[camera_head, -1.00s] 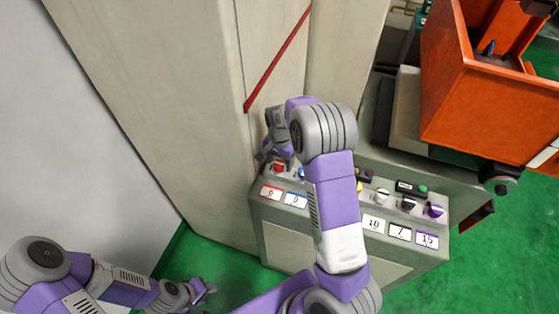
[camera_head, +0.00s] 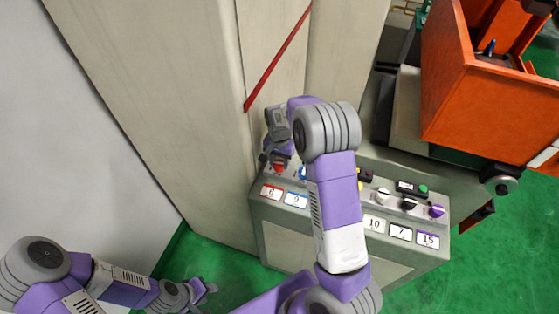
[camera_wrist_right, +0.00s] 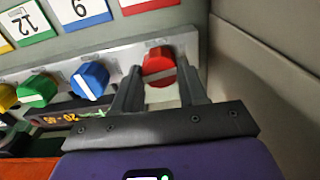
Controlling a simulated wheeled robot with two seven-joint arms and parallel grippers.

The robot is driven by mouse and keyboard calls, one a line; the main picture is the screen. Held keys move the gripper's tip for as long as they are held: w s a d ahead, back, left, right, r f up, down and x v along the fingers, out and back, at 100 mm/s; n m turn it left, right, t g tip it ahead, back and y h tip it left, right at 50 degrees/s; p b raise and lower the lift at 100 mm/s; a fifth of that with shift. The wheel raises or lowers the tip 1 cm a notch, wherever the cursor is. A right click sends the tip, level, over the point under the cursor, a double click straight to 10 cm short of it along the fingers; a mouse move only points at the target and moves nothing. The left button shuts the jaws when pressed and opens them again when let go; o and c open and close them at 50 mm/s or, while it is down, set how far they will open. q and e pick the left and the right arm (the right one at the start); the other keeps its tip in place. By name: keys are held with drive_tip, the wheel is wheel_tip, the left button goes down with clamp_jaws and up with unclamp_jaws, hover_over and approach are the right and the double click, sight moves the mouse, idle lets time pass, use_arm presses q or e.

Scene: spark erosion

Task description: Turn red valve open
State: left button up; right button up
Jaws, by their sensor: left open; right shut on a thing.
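The red valve (camera_wrist_right: 158,66) is a round red knob with a pale line across it, at the end of a row of coloured knobs in the right wrist view. It also shows small in the head view (camera_head: 279,169), partly hidden by my gripper. My right gripper (camera_wrist_right: 157,82) has one finger on each side of the red valve and is shut on it. In the head view my right gripper (camera_head: 275,158) reaches down to the panel's left end. My left gripper (camera_head: 205,291) is open and empty, low at the left, away from the panel.
A blue knob (camera_wrist_right: 90,80) sits close beside the red one, then a green knob (camera_wrist_right: 36,91). Number cards (camera_head: 296,200) line the panel front. A tall beige cabinet (camera_head: 180,110) stands close behind and left. An orange tank (camera_head: 490,105) is at upper right.

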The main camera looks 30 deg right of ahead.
drive_tip(key=n, duration=0.4)
drive_tip(key=shift+b, duration=0.4)
drive_tip(key=n, duration=0.4)
drive_tip(key=n+b, duration=0.1)
drive_tip(key=n, duration=0.3)
drive_tip(key=shift+a, duration=0.1)
drive_tip(key=shift+n, duration=2.1)
drive_tip(key=o, duration=1.1)
drive_tip(key=shift+c, duration=0.2)
